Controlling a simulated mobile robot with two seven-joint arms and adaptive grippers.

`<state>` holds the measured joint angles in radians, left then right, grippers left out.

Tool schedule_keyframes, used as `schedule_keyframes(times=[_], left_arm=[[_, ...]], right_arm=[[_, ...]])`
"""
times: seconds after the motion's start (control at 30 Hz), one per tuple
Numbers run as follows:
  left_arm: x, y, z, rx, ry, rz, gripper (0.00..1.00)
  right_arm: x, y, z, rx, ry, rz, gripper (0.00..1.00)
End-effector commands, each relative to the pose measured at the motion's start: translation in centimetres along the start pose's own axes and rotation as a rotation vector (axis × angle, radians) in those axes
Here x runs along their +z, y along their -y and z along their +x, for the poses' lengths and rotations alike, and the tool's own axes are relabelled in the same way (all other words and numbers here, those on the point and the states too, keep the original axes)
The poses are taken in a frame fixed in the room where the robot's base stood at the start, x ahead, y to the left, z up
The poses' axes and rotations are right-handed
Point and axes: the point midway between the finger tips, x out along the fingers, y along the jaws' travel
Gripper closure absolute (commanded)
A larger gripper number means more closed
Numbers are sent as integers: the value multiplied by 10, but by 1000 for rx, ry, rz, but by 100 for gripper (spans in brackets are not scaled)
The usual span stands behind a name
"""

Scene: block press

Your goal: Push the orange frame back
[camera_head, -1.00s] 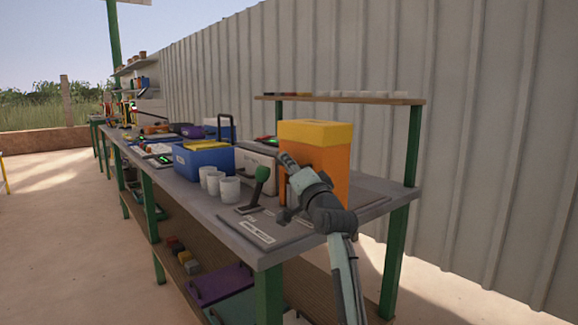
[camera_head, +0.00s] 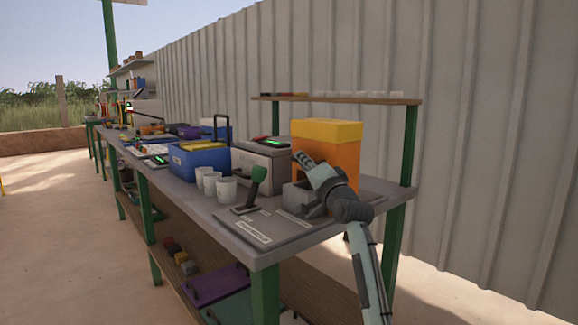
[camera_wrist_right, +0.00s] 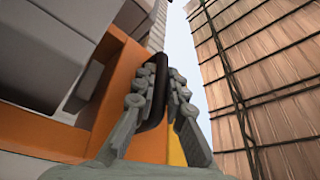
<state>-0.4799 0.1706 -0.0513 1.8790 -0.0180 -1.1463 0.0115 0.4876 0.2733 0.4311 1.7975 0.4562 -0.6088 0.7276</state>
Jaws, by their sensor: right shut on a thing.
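The orange frame (camera_head: 345,155) with a yellow top (camera_head: 327,130) stands upright at the near right end of the bench. In the right wrist view, its orange side (camera_wrist_right: 117,65) fills the left and middle. My right gripper (camera_head: 306,160) is against the frame's near side in the head view. In the right wrist view, the right gripper (camera_wrist_right: 160,90) is shut on a black handle (camera_wrist_right: 157,112) beside the orange side. A grey block (camera_head: 297,197) shows at the frame's lower left. My left gripper is not in view.
White cups (camera_head: 226,189), a blue box (camera_head: 197,160) and a grey box with a green display (camera_head: 262,165) stand farther left. A raised shelf (camera_head: 385,99) runs behind.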

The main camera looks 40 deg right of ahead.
Motion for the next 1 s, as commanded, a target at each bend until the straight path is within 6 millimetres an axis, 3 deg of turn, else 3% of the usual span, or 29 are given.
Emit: schedule_keyframes(times=[0.1, 0.4, 0.63, 1.0], left_arm=[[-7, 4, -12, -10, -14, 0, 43], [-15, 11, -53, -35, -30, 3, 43], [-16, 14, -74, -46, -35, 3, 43], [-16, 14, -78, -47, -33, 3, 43]], right_arm=[[-28, -22, 10, 4, -5, -7, 100], [-80, -57, 30, 2, -5, -4, 100], [-96, -67, 37, 0, -4, -2, 100], [-101, -68, 38, 0, -7, -1, 100]])
